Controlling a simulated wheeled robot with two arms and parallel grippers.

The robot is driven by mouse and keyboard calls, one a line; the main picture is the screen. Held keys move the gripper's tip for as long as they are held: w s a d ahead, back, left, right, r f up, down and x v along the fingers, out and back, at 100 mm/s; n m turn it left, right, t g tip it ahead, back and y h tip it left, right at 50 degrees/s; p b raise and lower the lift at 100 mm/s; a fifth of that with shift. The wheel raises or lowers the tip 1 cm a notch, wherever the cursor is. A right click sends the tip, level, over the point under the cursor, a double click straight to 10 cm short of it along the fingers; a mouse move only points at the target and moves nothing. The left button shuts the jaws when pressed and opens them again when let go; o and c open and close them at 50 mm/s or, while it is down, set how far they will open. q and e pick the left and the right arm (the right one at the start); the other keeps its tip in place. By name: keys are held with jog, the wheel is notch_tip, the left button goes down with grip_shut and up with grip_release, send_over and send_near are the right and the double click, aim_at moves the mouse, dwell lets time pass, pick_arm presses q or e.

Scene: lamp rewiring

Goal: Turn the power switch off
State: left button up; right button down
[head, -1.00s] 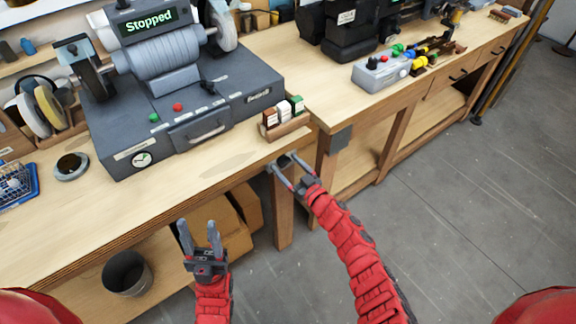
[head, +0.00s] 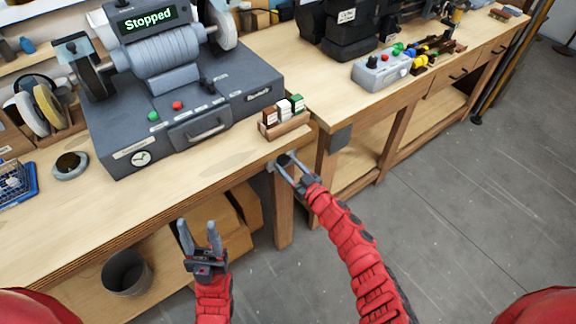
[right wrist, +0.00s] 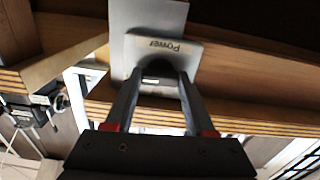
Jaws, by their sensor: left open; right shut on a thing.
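The power switch (head: 284,159) is a small grey box with a dark knob below the front edge of the bench, at its right corner. In the right wrist view its plate carries an upside-down "Power" label (right wrist: 162,46). My right gripper (head: 287,167) is at the switch, its fingers shut on the dark knob; the fingertips (right wrist: 158,80) partly hide it in the right wrist view. I cannot tell the knob's exact setting. My left gripper (head: 200,232) is open and empty, fingers up, in front of the bench.
A grey machine (head: 185,115) with a display reading "Stopped" stands on the bench (head: 120,205). A small wooden holder (head: 287,128) with labelled blocks sits above the switch. A second bench (head: 300,60) stands to the right. A bin (head: 126,277) is below. The floor at right is clear.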

jog(key=shift+f+n+b, duration=0.1)
jog(key=shift+n+b, duration=6.05)
jog(key=shift+n, duration=2.45)
jog(key=shift+c, duration=1.2)
grip_release()
